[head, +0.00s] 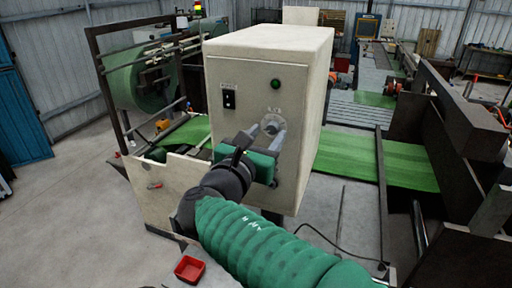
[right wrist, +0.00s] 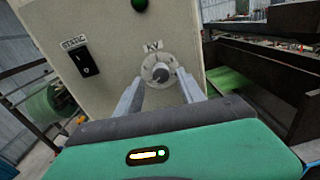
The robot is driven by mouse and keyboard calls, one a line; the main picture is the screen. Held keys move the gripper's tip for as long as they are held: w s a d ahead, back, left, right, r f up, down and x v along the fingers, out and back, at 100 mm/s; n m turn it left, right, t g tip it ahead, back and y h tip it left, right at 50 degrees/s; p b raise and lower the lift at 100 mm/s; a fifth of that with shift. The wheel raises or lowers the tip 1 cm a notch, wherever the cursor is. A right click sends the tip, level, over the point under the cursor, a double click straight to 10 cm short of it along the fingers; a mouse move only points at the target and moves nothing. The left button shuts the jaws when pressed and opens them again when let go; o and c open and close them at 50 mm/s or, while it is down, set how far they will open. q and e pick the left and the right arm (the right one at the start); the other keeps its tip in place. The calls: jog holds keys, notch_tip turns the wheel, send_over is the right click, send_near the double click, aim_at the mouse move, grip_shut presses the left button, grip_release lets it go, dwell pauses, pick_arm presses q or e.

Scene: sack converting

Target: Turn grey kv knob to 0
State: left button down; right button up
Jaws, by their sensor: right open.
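The grey kV knob (head: 271,128) is on the front panel of a cream control box (head: 232,74). In the right wrist view the knob (right wrist: 160,73) sits on a round pale dial under a "KV" label. Its exact setting is too small to read. My right gripper (head: 268,133) is open in front of the panel. In the right wrist view its two fingers (right wrist: 159,92) stand apart, one to each side below the knob, and do not appear to grip it. My left gripper is not in view.
A black switch (head: 229,98) labelled "STATIC" is left of the knob, and a green lamp (head: 275,84) is above it. Green sheet (head: 400,166) runs behind the box. A dark frame stands at left.

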jog(key=b+v, duration=0.5)
jog(key=v, duration=1.1)
jog(key=shift+a, duration=0.3)
